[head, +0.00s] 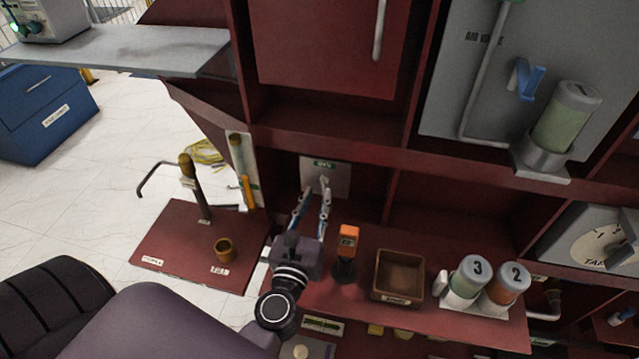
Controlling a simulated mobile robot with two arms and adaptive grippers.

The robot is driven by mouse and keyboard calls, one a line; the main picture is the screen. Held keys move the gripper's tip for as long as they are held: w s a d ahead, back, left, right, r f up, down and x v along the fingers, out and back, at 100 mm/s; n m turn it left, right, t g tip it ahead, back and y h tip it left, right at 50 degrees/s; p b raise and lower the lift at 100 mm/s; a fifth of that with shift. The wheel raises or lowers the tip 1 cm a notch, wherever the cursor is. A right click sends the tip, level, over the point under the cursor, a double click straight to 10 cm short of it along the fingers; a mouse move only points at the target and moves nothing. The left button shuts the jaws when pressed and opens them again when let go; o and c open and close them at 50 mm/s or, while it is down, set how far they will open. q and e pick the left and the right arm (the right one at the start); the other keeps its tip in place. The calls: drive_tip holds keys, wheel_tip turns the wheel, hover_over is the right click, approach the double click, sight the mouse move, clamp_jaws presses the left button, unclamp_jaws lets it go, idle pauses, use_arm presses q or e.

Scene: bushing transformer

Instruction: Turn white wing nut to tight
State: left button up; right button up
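A grey metal plate (340,180) with a green label is mounted at the back of the red cabinet's middle bay. A small pale piece (323,181), perhaps the white wing nut, shows at the plate's front; its shape and angle are too small to tell. My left gripper (316,190) reaches up to the plate, its two fingers apart with a gap between them. The fingertips are beside or just in front of the pale piece; I cannot tell whether they touch it. My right gripper is not in view.
Below the plate, an orange-topped tool (348,241), a brown open box (399,277) and bottles numbered 3 (471,277) and 2 (507,283) stand on the red shelf. A red board (185,250) with a post and brown cup (224,250) is at left. Cabinet walls flank the bay.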

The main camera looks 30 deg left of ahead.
sight(321, 186)
use_arm(q)
drive_tip(key=shift+x, duration=1.25)
drive_tip(key=shift+w+a+p, duration=0.1)
drive_tip(key=shift+w+p, duration=0.15)
drive_tip(key=shift+p, duration=0.05)
drive_tip(key=shift+w, duration=0.1)
drive_tip(key=c, duration=0.5)
clamp_jaws()
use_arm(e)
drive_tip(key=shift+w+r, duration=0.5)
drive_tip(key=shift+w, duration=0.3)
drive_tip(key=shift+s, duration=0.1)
